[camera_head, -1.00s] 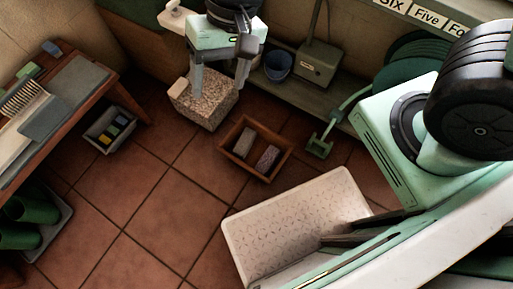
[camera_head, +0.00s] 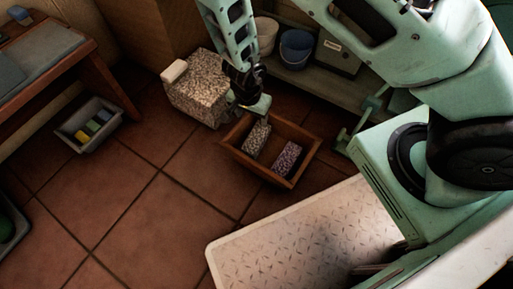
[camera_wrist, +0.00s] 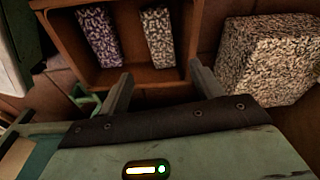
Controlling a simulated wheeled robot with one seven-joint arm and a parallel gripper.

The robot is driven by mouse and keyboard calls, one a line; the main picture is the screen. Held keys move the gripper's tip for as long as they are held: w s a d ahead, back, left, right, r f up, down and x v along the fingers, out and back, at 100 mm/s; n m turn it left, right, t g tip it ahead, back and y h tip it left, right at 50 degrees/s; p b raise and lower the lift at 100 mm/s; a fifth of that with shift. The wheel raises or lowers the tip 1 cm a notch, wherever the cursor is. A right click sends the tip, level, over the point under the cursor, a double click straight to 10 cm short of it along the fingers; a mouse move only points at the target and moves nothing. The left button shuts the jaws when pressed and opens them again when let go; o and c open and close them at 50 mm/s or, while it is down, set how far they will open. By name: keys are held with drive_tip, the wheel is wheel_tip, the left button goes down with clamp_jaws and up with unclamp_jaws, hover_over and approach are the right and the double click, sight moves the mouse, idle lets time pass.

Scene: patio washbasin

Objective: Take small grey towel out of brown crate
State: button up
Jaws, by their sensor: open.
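The brown crate (camera_head: 303,172) stands on the tiled floor, open at the top. Inside it lie the small grey speckled towel (camera_head: 257,138), on the left, and a purple speckled towel (camera_head: 287,158), on the right. In the wrist view the grey towel (camera_wrist: 158,38) is right of the purple towel (camera_wrist: 98,37), inside the crate (camera_wrist: 150,77). My gripper (camera_head: 252,104) is at the crate's back left edge in the head view. In the wrist view its two fingers (camera_wrist: 163,84) are apart and empty, below the grey towel's near end and not touching it.
A speckled stone block (camera_head: 200,92) with a pale bar (camera_head: 174,72) stands left of the crate. A grey bin with coloured items (camera_head: 66,133) is farther left. A blue bucket (camera_head: 296,48) is behind. A white patterned tray (camera_head: 300,238) is in front.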

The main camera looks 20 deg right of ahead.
drive_tip(key=b, duration=0.7)
approach(257, 137)
wheel_tip(257, 137, down, 5)
drive_tip(key=shift+w+d+f, duration=0.1)
drive_tip(key=shift+w+f, duration=0.05)
drive_tip(key=shift+f, duration=0.1)
drive_tip(key=f+b, duration=0.2)
drive_tip(key=f, duration=0.1)
drive_tip(key=f+b, duration=0.2)
drive_tip(key=shift+w+d, duration=0.35)
drive_tip(key=shift+w, duration=0.05)
drive_tip(key=c, duration=0.8)
